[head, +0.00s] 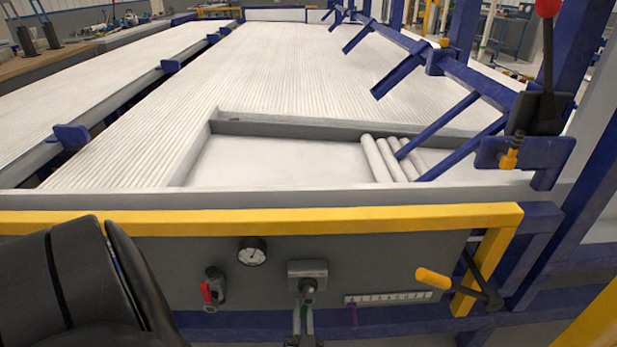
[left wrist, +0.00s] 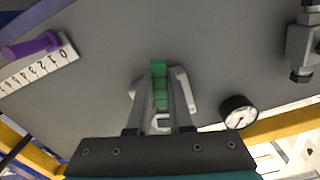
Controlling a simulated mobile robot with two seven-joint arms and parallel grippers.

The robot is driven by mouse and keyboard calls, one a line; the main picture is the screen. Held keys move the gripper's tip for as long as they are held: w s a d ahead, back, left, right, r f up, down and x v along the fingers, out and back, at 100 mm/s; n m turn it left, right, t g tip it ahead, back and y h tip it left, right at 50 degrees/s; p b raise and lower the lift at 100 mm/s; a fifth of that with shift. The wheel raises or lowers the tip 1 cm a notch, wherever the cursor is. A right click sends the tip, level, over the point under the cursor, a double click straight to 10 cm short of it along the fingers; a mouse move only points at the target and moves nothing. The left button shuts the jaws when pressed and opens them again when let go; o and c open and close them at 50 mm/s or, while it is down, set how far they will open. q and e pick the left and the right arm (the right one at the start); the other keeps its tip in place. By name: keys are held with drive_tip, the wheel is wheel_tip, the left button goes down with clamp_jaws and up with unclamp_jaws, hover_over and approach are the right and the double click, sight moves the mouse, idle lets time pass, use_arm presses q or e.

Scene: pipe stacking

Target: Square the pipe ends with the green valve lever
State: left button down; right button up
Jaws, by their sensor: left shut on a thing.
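My left gripper (head: 303,314) is at the lower middle of the head view, below a grey valve body (head: 307,270) on the front panel. In the left wrist view, my left gripper (left wrist: 160,108) has its fingers closed around the green valve lever (left wrist: 158,78), whose green end shows between and beyond them. The lever's green part is hard to make out in the head view. A few white pipes (head: 377,160) lie side by side at the right of the bay, near ends toward the front rail. My right gripper is not in view.
A pressure gauge (head: 252,251) and a red-handled valve (head: 207,291) sit left of the lever. A scale (head: 395,298) with a purple pointer (head: 353,313) and a yellow-handled lever (head: 433,279) sit right. A yellow rail (head: 200,222) runs above the panel.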

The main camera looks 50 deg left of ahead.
use_arm(q)
drive_tip(key=shift+s+a+r+m+p, duration=0.15)
drive_tip(key=shift+s+a+m+p, duration=0.15)
drive_tip(key=shift+m, duration=0.55)
drive_tip(key=shift+s+a+r+m+p, duration=0.2)
drive_tip(key=shift+m+p, duration=0.2)
drive_tip(key=shift+m, duration=0.4)
drive_tip(key=shift+s+a+r+m+p, duration=0.15)
drive_tip(key=shift+s+m+p, duration=0.15)
drive_tip(key=shift+m, duration=0.55)
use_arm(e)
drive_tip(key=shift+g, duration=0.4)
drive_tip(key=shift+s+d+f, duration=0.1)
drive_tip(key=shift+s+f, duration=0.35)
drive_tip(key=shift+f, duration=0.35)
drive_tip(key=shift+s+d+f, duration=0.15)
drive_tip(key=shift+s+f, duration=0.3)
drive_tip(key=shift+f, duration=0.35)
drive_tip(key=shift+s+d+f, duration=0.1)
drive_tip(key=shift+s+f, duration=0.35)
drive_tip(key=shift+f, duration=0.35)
use_arm(q)
drive_tip(key=c, duration=0.8)
unclamp_jaws()
drive_tip(key=shift+d, duration=0.1)
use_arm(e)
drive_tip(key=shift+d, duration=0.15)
